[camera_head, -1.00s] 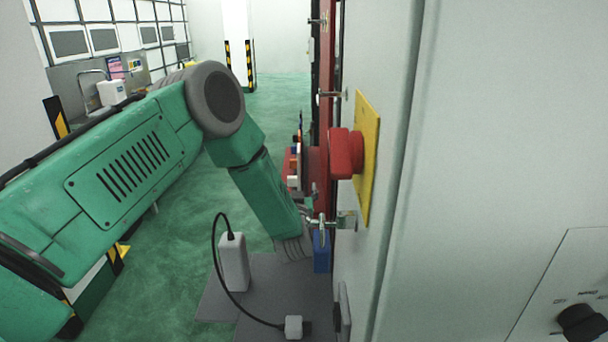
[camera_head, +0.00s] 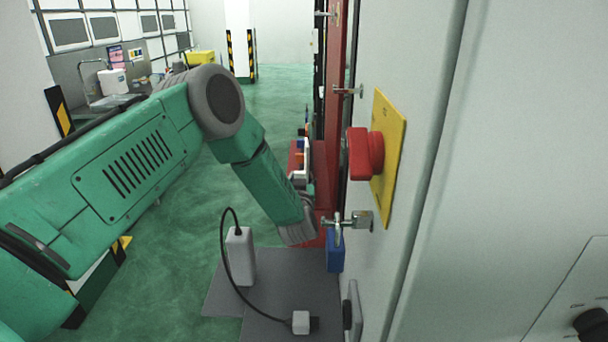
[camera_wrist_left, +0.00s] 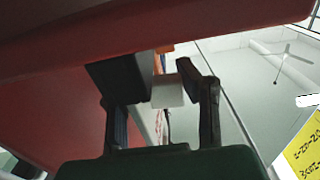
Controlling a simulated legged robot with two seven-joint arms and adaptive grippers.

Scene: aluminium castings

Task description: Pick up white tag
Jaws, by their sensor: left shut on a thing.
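The white tag (camera_wrist_left: 167,91) shows as a small pale block between the two fingers of my left gripper (camera_wrist_left: 163,92) in the left wrist view. The gripper is shut on it. A dark block (camera_wrist_left: 114,79) sits against the left finger. In the head view my left arm reaches in from the left, and the gripper (camera_head: 307,190) is partly hidden beside a red panel (camera_head: 325,170). A small white piece (camera_head: 298,178) shows there, too small to identify surely. My right gripper is not in view.
A grey cabinet (camera_head: 520,130) fills the right side, with a red switch (camera_head: 362,153) on a yellow plate (camera_head: 389,150). A metal latch (camera_head: 347,222) and a blue padlock (camera_head: 335,252) stick out near the gripper. A white box with a black cable (camera_head: 240,258) stands below. Green floor is clear behind.

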